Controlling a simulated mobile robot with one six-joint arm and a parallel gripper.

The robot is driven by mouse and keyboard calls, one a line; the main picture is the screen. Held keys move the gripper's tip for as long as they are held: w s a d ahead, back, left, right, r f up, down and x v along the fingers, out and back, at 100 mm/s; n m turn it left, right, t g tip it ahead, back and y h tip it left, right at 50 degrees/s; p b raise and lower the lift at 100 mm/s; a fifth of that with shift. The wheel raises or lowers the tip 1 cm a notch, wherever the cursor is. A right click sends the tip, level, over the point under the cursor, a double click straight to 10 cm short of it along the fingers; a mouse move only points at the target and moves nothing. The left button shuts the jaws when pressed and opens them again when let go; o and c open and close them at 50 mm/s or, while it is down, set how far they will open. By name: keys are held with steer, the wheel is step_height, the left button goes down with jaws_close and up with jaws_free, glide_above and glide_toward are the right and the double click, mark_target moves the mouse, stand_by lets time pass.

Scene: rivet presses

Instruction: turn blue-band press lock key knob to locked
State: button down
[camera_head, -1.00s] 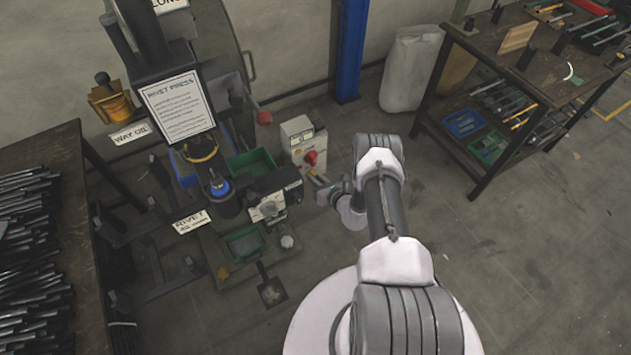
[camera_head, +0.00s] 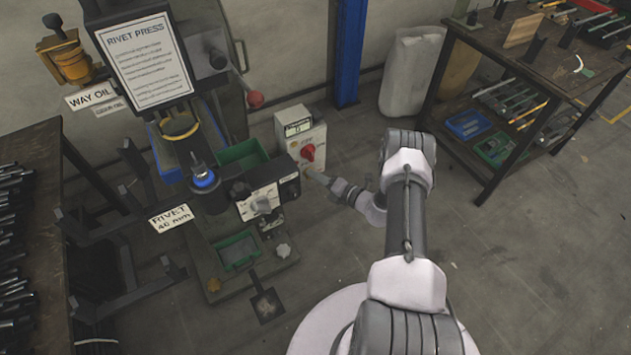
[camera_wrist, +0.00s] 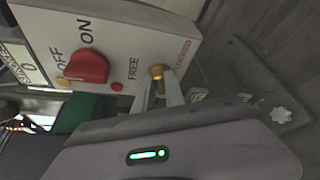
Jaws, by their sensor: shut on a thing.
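The rivet press with a blue band (camera_head: 205,180) stands left of centre in the head view. Its pale control box (camera_head: 301,137) also fills the upper left of the wrist view (camera_wrist: 130,35). The lock key knob (camera_wrist: 157,71) is small and brass, on the box face between the FREE and red LOCKED labels. My gripper (camera_wrist: 161,84) is shut on the knob, a narrow finger on each side. Which label the knob points to cannot be told. In the head view my gripper (camera_head: 318,176) is at the box's lower edge; the knob is too small to make out.
A red ON/OFF switch (camera_wrist: 86,66) sits close left of my fingers. A second dial panel (camera_head: 264,203) and a red-ball lever (camera_head: 255,99) are on the press. A tool table (camera_head: 520,70) stands at right. The floor between is open.

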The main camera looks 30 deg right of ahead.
steer(key=m, duration=0.1)
steer(key=m+t+y, duration=0.1)
steer(key=m, duration=0.2)
steer(key=shift+f+m+t, duration=0.25)
steer(key=shift+m+t, duration=0.05)
steer(key=shift+d, duration=0.1)
stand_by(0.5)
steer(key=c, duration=1.4)
jaws_free()
steer(key=p+v, duration=0.3)
steer(key=v, duration=1.4)
steer(key=shift+d+f+p, duration=0.2)
steer(key=shift+d+p, duration=0.05)
steer(key=shift+p, duration=0.15)
steer(key=shift+y, duration=0.3)
